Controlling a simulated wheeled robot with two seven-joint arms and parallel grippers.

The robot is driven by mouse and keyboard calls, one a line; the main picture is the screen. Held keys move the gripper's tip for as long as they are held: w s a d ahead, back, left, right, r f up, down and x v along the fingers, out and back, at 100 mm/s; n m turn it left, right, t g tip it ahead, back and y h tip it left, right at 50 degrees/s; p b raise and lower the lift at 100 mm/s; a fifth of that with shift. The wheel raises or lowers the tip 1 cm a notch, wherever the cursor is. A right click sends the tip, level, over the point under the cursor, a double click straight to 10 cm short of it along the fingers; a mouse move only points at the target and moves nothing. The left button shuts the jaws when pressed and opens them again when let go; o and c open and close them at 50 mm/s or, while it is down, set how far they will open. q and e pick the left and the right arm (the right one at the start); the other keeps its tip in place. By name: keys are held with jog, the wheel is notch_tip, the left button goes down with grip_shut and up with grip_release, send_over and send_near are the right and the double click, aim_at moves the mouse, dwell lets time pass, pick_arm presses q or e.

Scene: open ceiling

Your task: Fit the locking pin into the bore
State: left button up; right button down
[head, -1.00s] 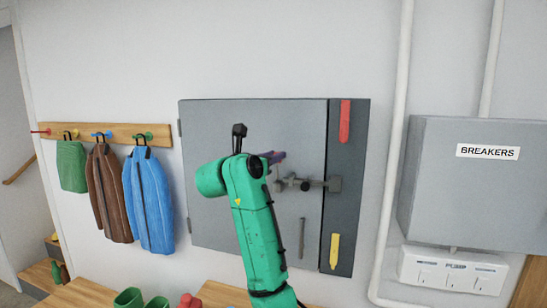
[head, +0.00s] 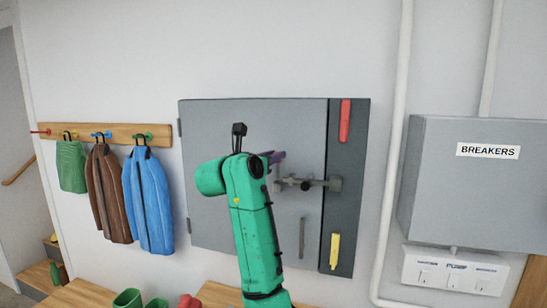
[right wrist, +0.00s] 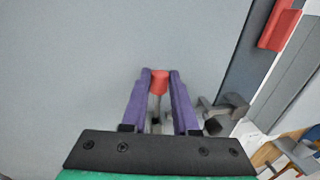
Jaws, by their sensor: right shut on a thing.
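My right gripper (head: 277,157) has purple fingers and is in front of the grey cabinet door (head: 228,128), up and left of the grey latch (head: 308,184). In the right wrist view the gripper (right wrist: 160,80) is shut on the locking pin (right wrist: 159,79), which has a red end and a paler shank between the fingers. The pin cannot be made out in the head view. The latch also shows in the right wrist view (right wrist: 228,108), right of the fingers and apart from the pin. I cannot make out the bore. My left gripper is not in view.
A red bar (head: 345,121) and a yellow bar (head: 335,251) are on the cabinet's dark right strip. A door handle (head: 302,238) is below the latch. A white pipe (head: 396,150) and a breaker box (head: 470,195) are at right. Coats (head: 149,200) hang at left.

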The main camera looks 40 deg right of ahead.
jog(key=shift+f+b, duration=0.4)
jog(key=shift+f+b, duration=1.25)
jog(key=shift+f, duration=0.15)
jog(key=c, duration=0.6)
grip_release()
jog(key=shift+r, duration=0.1)
jog(key=shift+s+a, duration=0.1)
jog(key=shift+a, duration=0.15)
jog(key=b, duration=0.6)
send_near(277, 167)
jog(key=v, duration=0.7)
jog(key=shift+d, duration=0.35)
